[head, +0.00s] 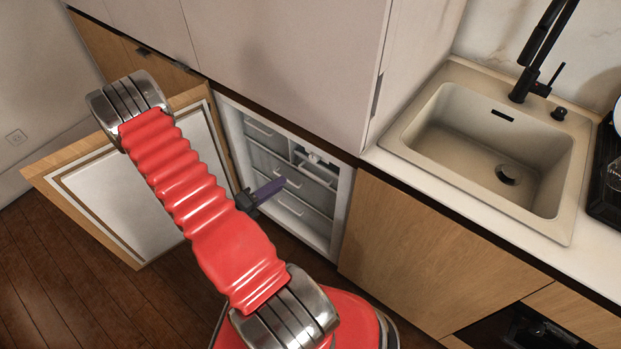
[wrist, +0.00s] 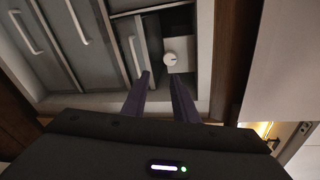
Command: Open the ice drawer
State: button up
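The open freezer compartment (head: 342,215) holds several grey drawers with pale bar handles. In the head view my gripper (head: 272,189) is in front of the drawers.
The wooden freezer door (head: 70,185) stands wide open at left, partly behind my arm. A wooden cabinet front (head: 420,250) is to the right, below the counter with a beige sink (head: 490,140). A tall pale cabinet (head: 290,60) is above the freezer. Floor shows at lower left.

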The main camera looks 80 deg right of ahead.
notch_tip(320, 180, down, 7)
jog(key=s+n+t, duration=0.1)
jog(key=s+n, duration=0.1)
jog(key=n, duration=0.2)
jog(key=shift+s+d+n+h, duration=0.15)
jog(key=shift+s+n+h, duration=0.15)
jog(key=shift+h, duration=0.1)
jog(key=x, duration=1.3)
jog(key=shift+d+f, duration=0.3)
jog(key=shift+d, duration=0.05)
jog(key=shift+c, duration=0.2)
jog(key=c, duration=0.6)
grip_shut()
jog(key=shift+f+t, duration=0.1)
jog(key=shift+t, duration=0.2)
